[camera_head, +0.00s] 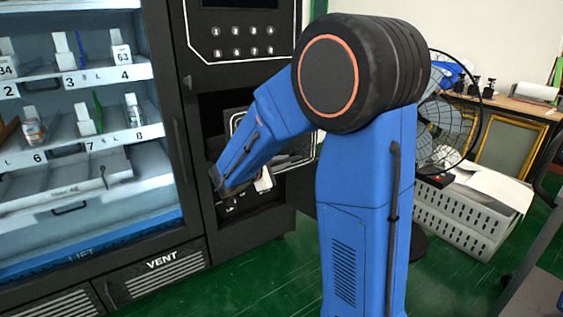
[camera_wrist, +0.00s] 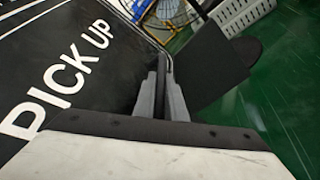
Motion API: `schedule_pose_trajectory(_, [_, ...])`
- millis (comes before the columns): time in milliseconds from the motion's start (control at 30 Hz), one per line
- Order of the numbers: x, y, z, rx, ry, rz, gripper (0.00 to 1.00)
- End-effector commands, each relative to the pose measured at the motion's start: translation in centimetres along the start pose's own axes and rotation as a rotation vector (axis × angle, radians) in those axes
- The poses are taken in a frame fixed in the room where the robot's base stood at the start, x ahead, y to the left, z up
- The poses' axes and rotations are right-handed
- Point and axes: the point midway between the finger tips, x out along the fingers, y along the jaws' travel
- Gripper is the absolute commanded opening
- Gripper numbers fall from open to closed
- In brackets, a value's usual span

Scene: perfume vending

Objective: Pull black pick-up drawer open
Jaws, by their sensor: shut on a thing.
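The black pick-up drawer (camera_head: 268,203) is low on the vending machine's right side, partly hidden by my arm in the head view. In the wrist view, its black front (camera_wrist: 85,75) with white "PICK UP" lettering fills the left side. A dark bar handle (camera_wrist: 156,72) runs along the edge of this front. My gripper (camera_wrist: 160,92) has its two grey fingers on either side of the bar and is shut on it.
The glass-fronted vending machine (camera_head: 90,175) stands at left, with bottles on its shelves. A black fan (camera_head: 450,125) and white crates (camera_head: 468,212) stand behind my arm at right. The green floor (camera_head: 275,265) before the drawer is clear.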

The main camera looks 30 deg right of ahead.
Motion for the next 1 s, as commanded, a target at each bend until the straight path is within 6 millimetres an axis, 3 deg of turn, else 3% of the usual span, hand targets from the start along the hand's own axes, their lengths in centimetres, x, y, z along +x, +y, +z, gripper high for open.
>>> schedule_pose_trajectory(233, [0.0,0.0,-0.1,0.0,0.002,0.0,0.0])
schedule_pose_trajectory(267, [0.0,0.0,-0.1,0.0,0.002,0.0,0.13])
schedule_pose_trajectory(300, [0.0,0.0,-0.1,0.0,0.002,0.0,0.19])
schedule_pose_trajectory(667, [-0.3,0.0,-0.1,0.0,0.001,0.001,0.19])
schedule_pose_trajectory(1000, [-4.3,0.1,-0.1,0.001,0.004,0.002,0.19])
